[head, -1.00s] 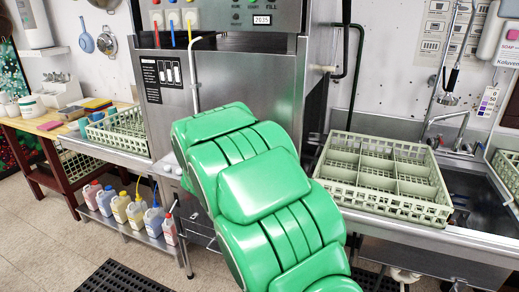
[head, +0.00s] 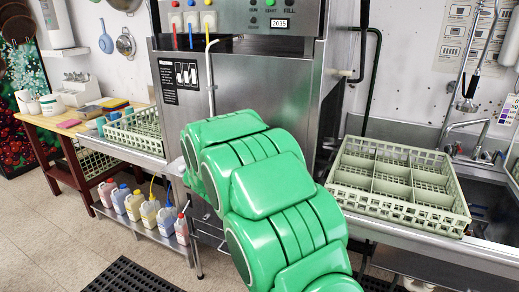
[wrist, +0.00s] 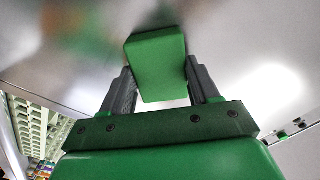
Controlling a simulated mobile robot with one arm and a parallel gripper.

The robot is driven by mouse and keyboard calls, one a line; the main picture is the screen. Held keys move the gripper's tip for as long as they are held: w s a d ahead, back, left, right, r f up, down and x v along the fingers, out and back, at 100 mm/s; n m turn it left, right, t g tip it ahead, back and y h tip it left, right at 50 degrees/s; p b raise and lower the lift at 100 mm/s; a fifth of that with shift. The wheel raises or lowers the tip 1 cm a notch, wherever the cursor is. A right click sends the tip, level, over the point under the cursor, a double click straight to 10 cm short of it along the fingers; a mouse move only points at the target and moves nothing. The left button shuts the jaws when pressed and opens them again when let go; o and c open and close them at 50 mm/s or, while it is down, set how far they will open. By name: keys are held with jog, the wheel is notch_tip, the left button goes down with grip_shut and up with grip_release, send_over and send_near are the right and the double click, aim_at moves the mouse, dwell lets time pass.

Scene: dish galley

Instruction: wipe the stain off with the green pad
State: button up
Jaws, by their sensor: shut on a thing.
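The green pad (wrist: 157,65) is a small flat block between the two dark fingers of my gripper (wrist: 158,82) in the wrist view. The fingers are shut on its sides. A smooth grey, shiny surface (wrist: 240,40) lies beyond the pad, with blurred reflections. I cannot tell whether the pad touches it. No stain can be made out in either view. In the head view my green arm reaches in front of the steel dish machine (head: 270,85) and hides my gripper and the pad.
A pale divided rack (head: 400,185) stands on the right counter beside the sink (head: 490,205). Another rack (head: 135,130) sits on the left counter. Several bottles (head: 150,213) stand on the shelf below. A wooden table (head: 60,128) with cloths and tubs is at far left. A dark mat (head: 130,275) lies on the floor.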

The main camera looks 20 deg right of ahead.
jog(key=shift+d+r, duration=0.2)
jog(key=shift+r, duration=0.6)
jog(key=s+d, duration=0.5)
jog(key=shift+s+d, duration=0.25)
jog(key=shift+d, duration=0.1)
dwell(0.3)
jog(key=v, duration=0.6)
dwell(0.6)
jog(key=shift+a, duration=0.15)
jog(key=shift+v, duration=1.4)
